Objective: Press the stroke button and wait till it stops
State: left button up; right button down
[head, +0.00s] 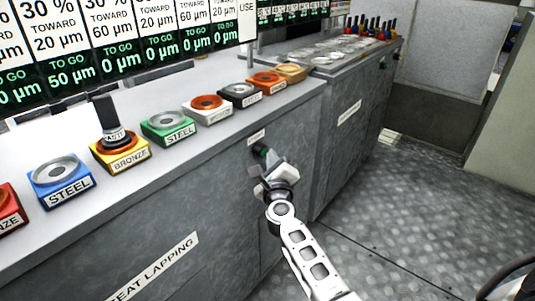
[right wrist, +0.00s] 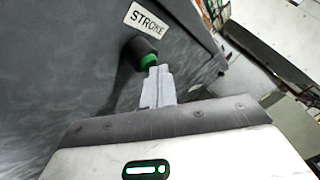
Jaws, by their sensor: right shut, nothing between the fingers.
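The stroke button is a green cap in a black round collar on the grey cabinet front. In the head view the button (head: 261,150) is partly hidden behind my right gripper (head: 268,163). In the right wrist view the green button (right wrist: 149,61) sits just below the STROKE label (right wrist: 146,18). My right gripper (right wrist: 159,70) is shut and empty, its fingertips at the button's right edge. They look touching or very close; I cannot tell whether the button is pushed in. My left gripper is not in view.
The cabinet top (head: 75,125) holds a row of coloured blocks marked STEEL and BRONZE, with a dark upright part on the yellow block (head: 120,155). Display panels (head: 120,35) stand behind. A second cabinet (head: 350,110) adjoins at the right. The metal floor (head: 420,200) at right is clear.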

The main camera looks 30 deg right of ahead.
jog(key=shift+w, duration=0.15)
dwell(0.4)
jog(key=shift+s+d+p, duration=0.3)
jog(key=shift+s+p, duration=0.05)
jog(key=shift+s, duration=0.6)
jog(key=s, duration=0.1)
jog(key=s+d, duration=0.1)
jog(key=s, duration=0.1)
jog(key=s+d+p, duration=0.1)
jog(key=shift+s, duration=0.3)
